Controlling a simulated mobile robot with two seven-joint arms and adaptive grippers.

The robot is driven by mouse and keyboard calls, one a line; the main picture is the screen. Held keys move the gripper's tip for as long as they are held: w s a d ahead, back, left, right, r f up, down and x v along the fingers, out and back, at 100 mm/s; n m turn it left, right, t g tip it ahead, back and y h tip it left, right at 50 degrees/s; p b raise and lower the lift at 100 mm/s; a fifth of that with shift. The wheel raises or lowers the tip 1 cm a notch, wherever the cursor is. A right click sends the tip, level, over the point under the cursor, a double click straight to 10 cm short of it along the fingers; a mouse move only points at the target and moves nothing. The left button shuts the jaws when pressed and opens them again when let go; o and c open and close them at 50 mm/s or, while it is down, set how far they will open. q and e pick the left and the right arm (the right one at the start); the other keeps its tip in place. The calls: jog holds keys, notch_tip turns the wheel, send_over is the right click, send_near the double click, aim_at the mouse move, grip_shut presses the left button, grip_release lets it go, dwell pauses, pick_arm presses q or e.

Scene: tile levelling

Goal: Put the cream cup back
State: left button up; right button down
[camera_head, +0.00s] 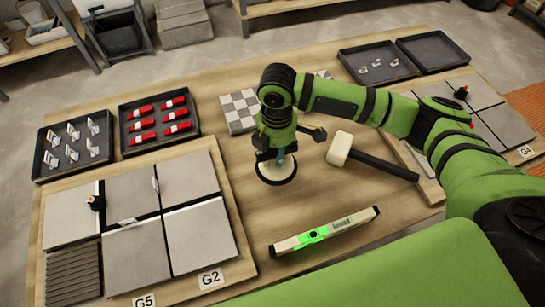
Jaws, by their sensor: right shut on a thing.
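The cream cup (277,178), with a pale round base and dark ring, is in the middle of the table in the head view. My right gripper (277,155) is above it, pointing down, and is shut on its upper part. The fingers and wrist hide most of the top of the cup. The cup looks upright; I cannot tell whether its base touches the table. My left gripper is not in view.
A mallet (341,148) lies right of the cup, and a spirit level (325,232) lies in front. A checkered board (240,110) is behind. Tiled boards stand left (212,205) and right. Trays with red pieces (160,145) and clips (45,170) are back left.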

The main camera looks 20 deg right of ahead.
aim_at(273, 160)
jog(key=shift+w+a+f, duration=0.3)
jog(key=shift+a+f, duration=0.05)
jog(key=shift+a, duration=0.05)
notch_tip(273, 160, down, 3)
jog(key=shift+f+p, duration=0.15)
jog(key=shift+p, duration=0.25)
jog(key=shift+f, duration=0.25)
jog(key=shift+f, duration=0.15)
jog(key=c, duration=0.9)
grip_release()
notch_tip(273, 160, up, 12)
jog(key=shift+r+b, duration=0.15)
jog(key=shift+b, duration=0.7)
